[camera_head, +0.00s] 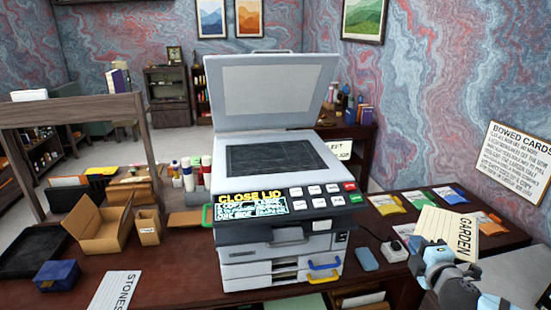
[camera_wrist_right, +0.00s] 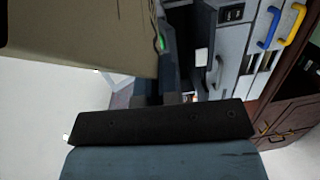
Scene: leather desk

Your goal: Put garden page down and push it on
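The garden page (camera_head: 447,232), a cream card reading GARDEN, is at the right of the desk, tilted, with its lettering facing up. My right gripper (camera_head: 425,252) is at its lower left edge and appears shut on it. In the right wrist view a tan sheet (camera_wrist_right: 80,35), seemingly the page, fills the upper left. The fingertips are not clear there. The copier (camera_head: 270,160) stands in the middle with its lid (camera_head: 270,90) raised and its dark glass (camera_head: 272,158) bare. Its display (camera_head: 250,206) reads CLOSE LID. My left gripper is not in view.
The stones page (camera_head: 115,290) lies at the front left, near a blue box (camera_head: 57,275) and an open carton (camera_head: 102,228). A blue-grey object (camera_head: 367,260) and a white socket-like block (camera_head: 394,251) lie right of the copier. Coloured packets (camera_head: 387,204) lie behind them.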

